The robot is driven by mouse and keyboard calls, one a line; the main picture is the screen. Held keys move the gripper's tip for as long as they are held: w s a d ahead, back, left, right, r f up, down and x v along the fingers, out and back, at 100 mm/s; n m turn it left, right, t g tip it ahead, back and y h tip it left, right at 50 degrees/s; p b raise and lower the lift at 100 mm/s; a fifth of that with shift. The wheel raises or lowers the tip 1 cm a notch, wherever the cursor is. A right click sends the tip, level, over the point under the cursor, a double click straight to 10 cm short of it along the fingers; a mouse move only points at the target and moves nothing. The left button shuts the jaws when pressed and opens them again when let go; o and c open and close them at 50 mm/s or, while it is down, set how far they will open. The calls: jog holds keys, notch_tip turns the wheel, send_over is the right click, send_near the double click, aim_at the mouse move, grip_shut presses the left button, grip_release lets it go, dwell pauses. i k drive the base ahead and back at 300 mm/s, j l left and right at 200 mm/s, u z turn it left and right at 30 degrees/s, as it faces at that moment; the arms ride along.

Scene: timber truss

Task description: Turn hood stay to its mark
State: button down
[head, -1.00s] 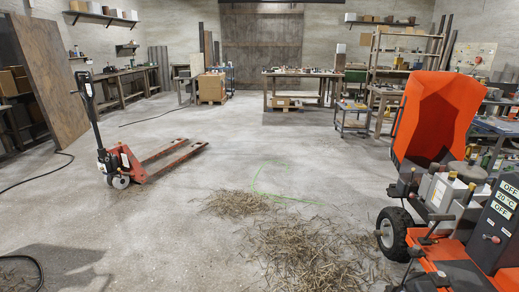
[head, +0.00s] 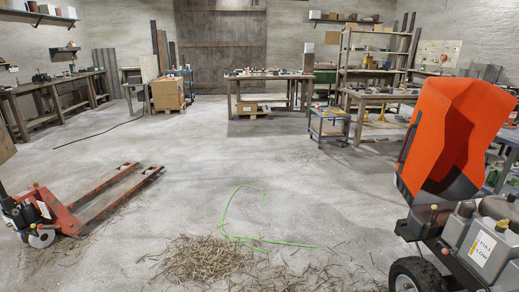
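In the head view, an orange machine stands at the right edge. Its orange hood (head: 455,130) is tilted up, with its dark inner side facing the front. Below it are grey tanks; one tank (head: 482,250) has a label reading FULL and LOW. A black wheel (head: 415,277) shows at the bottom right, cut by the frame edge. I cannot make out the hood stay or its mark. My gripper is not in view.
A red pallet jack (head: 85,205) stands at the left. Straw (head: 205,258) and a green hose or cord (head: 232,215) lie on the floor ahead. A small cart (head: 330,125) and workbenches (head: 265,85) stand farther back. The middle floor is mostly clear.

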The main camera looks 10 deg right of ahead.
aim_at(434, 207)
jog(key=i+z, duration=0.1)
jog(key=i, duration=0.85)
jog(key=i+j+z, duration=0.15)
jog(key=i, duration=0.8)
jog(key=i+l+z, duration=0.2)
jog(key=i, duration=0.45)
jog(key=i+l+z, duration=0.2)
jog(key=i, duration=0.5)
jog(key=i+l, duration=0.25)
jog(key=i+l+z, duration=0.1)
jog(key=i+l, duration=0.15)
jog(key=l, duration=0.2)
